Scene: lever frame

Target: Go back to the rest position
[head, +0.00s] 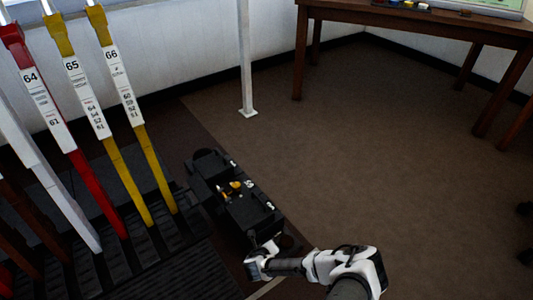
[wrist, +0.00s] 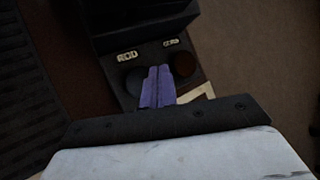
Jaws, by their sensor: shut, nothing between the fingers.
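My gripper (head: 262,262) is at the lower middle of the head view, low over the near end of a black box-like unit (head: 246,213). In the wrist view my gripper (wrist: 158,72) shows as two purple fingers pressed together, with nothing between them. I cannot tell whether the fingertips touch the unit.
Tall levers stand at the left: a red one (head: 72,170), two yellow ones (head: 128,180) (head: 160,180) and a white one (head: 50,180). A white post (head: 246,60) stands behind. A wooden table (head: 430,25) is at the back right. The brown floor (head: 400,150) is clear at the right.

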